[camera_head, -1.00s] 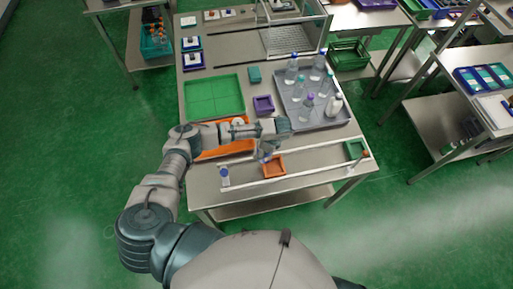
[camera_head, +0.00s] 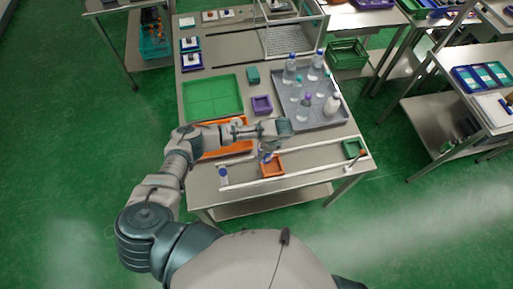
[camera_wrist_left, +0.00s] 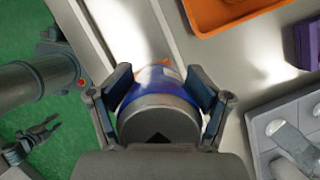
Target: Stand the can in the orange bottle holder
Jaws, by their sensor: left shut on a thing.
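My left gripper (camera_head: 267,152) is shut on the can, low over the work table and right at the orange bottle holder (camera_head: 272,170). In the left wrist view the can (camera_wrist_left: 160,92) sits between the two fingers; it has a grey end and a blue, white and orange side. In the head view only a bit of blue shows below the wrist. The holder is a small open orange box between two pale rails. I cannot tell whether the can's base is inside it. Dark parts that look like my right gripper (camera_wrist_left: 42,134) show small at the left wrist view's edge.
A blue-capped bottle (camera_head: 223,175) stands at the rails' left end, a green box (camera_head: 353,147) at the right end. Behind are an orange tray (camera_head: 238,148), a green tray (camera_head: 211,97), a purple box (camera_head: 262,105) and a grey tray (camera_head: 325,121) with several bottles.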

